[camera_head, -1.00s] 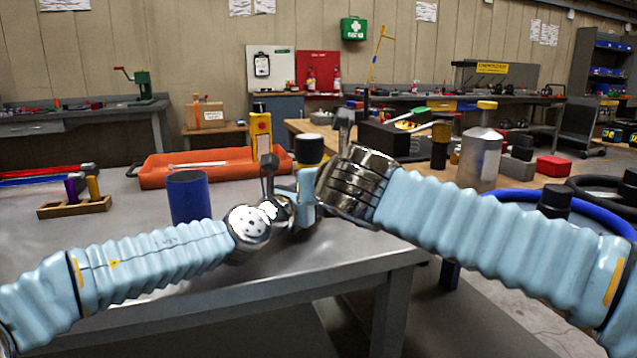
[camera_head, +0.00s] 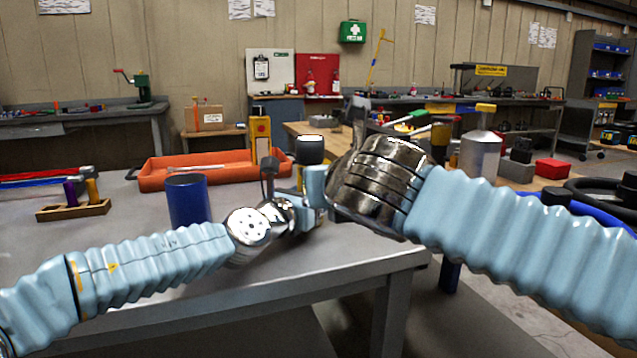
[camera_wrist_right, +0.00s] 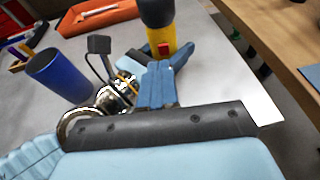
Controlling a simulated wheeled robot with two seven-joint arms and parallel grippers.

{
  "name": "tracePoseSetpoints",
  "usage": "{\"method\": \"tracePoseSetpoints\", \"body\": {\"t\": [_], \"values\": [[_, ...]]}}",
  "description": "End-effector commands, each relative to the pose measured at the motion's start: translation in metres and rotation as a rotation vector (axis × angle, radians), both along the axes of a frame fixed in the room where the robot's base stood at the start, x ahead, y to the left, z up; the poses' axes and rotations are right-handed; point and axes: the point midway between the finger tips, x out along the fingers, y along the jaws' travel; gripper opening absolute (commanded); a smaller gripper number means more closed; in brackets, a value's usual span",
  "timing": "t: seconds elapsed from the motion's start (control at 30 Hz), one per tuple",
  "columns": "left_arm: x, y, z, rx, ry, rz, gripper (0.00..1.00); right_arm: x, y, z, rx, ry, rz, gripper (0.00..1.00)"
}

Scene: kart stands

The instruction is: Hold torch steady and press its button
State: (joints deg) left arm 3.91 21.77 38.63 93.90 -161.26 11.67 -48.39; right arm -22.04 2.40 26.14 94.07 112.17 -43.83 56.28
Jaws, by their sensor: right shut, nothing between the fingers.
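The torch has a black head and a yellow body. It stands upright near the table's right edge in the head view (camera_head: 310,151). In the right wrist view the torch (camera_wrist_right: 160,22) shows a red button (camera_wrist_right: 164,48) on the side facing me. My left gripper (camera_wrist_right: 181,55) has its blue fingers around the torch's lower body, partly hidden behind my right fingers. My right gripper (camera_wrist_right: 157,72) is shut and empty, its tips just below the button. I cannot tell whether they touch the torch. In the head view the right gripper (camera_head: 315,186) is in front of the torch.
A blue cup (camera_head: 188,200) stands on the grey table (camera_head: 130,240) left of the torch. An orange tray (camera_head: 165,181) lies behind it, with a yellow box-shaped device (camera_head: 260,135) near the tray. A wooden holder (camera_head: 73,211) is at the far left.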

Motion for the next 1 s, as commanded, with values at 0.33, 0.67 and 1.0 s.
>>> {"method": "tracePoseSetpoints", "body": {"t": [0.33,0.67,1.0], "values": [[0.001,0.002,0.0,-0.001,0.001,0.004,0.17,-0.024,-0.004,0.009,0.001,-0.002,0.001,0.0],[0.001,0.002,0.0,-0.001,0.001,0.005,0.8,-0.023,-0.004,0.008,0.001,-0.002,0.002,0.0],[0.001,0.003,0.0,-0.001,0.001,0.005,0.87,-0.023,-0.004,0.009,0.001,-0.002,0.002,0.0]]}}
